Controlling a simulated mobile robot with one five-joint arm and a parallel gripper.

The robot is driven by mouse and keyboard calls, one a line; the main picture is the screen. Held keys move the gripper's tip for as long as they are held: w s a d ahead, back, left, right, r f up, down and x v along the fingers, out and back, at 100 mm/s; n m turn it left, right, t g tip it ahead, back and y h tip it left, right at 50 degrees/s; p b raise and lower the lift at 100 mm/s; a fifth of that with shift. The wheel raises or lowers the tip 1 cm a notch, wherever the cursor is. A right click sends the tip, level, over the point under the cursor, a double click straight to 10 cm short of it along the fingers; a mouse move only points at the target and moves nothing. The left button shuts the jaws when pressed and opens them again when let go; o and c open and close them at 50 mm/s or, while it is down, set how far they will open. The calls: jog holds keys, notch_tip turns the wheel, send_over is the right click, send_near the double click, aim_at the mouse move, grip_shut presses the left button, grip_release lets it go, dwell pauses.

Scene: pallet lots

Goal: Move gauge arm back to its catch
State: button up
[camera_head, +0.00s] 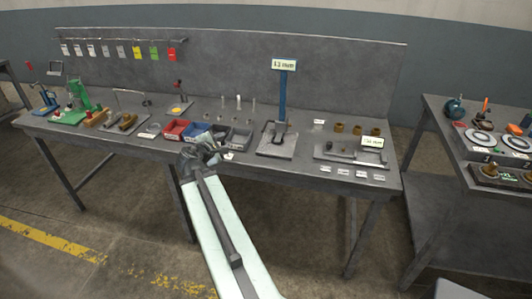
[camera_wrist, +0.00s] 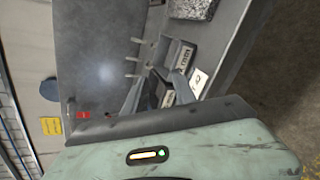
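A gauge stand with a blue post (camera_head: 282,97) and a sign reading about "12 mm" (camera_head: 284,65) stands right of the table's middle on a grey base plate (camera_head: 278,149). A dark fixture sits at the post's foot; I cannot tell whether it is the gauge arm or how its catch stands. My gripper (camera_head: 207,151) is left of this stand, in front of the small bins. A speckled grey block (camera_wrist: 193,9) shows at the top there.
Red (camera_head: 176,130), blue (camera_head: 196,132) and grey bins (camera_head: 240,138) stand close behind my gripper. A tray (camera_head: 345,155) with another sign (camera_head: 372,142) is at the right. Coloured tags (camera_head: 155,54) hang on the back panel. A second table (camera_head: 440,185) stands right, across a gap.

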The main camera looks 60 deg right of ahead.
aim_at(267, 122)
jog(key=s+d+f+n+h+b, duration=0.1)
jog(key=s+d+n+b, duration=0.1)
jog(key=d+n, duration=0.1)
jog(key=s+d+f+n+t+h+b, duration=0.1)
jog(key=s+d+n+b, duration=0.2)
jog(key=d, duration=0.2)
jog(key=s+d+f+n+h+b, duration=0.1)
jog(key=s+d+n+b, duration=0.1)
jog(key=s+d+n, duration=0.1)
jog(key=shift+d+h+b, duration=0.3)
jog(key=shift+d+h, duration=0.1)
jog(key=shift+d, duration=0.4)
jog(key=shift+s+d+n+t, duration=0.15)
jog(key=shift+n+t, duration=0.25)
jog(key=shift+n, duration=0.1)
jog(key=shift+d+r, duration=0.15)
jog(key=shift+r, duration=0.1)
jog(key=x, duration=0.7)
jog(key=shift+w+d, duration=0.2)
jog(key=shift+d, duration=0.15)
grip_shut()
jog(key=shift+a, duration=0.1)
